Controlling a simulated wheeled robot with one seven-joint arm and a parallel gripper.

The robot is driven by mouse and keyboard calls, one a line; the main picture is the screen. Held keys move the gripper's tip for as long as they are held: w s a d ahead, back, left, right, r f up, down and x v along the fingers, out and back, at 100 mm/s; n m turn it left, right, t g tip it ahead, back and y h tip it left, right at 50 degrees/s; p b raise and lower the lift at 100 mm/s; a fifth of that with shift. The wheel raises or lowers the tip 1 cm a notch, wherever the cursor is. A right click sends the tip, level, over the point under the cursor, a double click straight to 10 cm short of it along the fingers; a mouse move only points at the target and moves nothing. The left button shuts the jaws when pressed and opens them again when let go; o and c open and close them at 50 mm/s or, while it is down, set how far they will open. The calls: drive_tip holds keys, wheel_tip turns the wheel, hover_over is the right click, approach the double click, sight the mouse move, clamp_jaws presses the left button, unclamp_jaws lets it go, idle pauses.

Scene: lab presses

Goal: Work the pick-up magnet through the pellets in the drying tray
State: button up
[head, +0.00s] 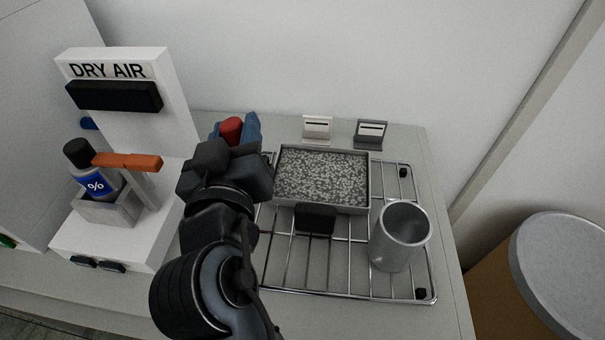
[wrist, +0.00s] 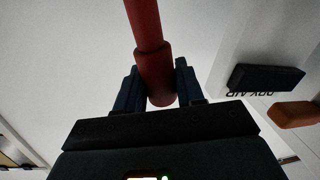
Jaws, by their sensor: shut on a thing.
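My gripper (head: 236,130) is shut on a red rod-like tool, apparently the pick-up magnet (head: 231,128). In the wrist view the magnet (wrist: 155,70) sits between the two dark blue fingers (wrist: 156,82), a thick red section with a thinner shaft running up out of the picture. The magnet's far end is not visible. The drying tray (head: 345,207) is a shallow grey metal tray full of speckled grey pellets (head: 322,175). It lies on a wire rack (head: 345,290), to the right of my gripper. The magnet appears apart from the pellets.
A metal cup (head: 397,245) stands on the rack, right of the tray's front. A black block (head: 315,219) is at the tray's front. Two small holders (head: 317,127) (head: 370,133) stand behind it. The white DRY AIR unit (head: 150,130), with a bottle (head: 97,184), is left. A drum (head: 570,255) is right.

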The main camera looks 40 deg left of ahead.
drive_tip(key=w+d+p, duration=0.5)
drive_tip(key=w+d, duration=0.2)
drive_tip(key=w, duration=0.1)
drive_tip(key=shift+w+d+p, duration=0.3)
drive_tip(key=shift+w+d, duration=0.1)
idle(0.3)
drive_tip(key=s+a+b, duration=0.5)
drive_tip(key=a+b, duration=0.1)
drive_tip(key=a, duration=0.3)
drive_tip(key=shift+s+a, duration=0.15)
drive_tip(key=shift+a, duration=0.2)
idle(0.4)
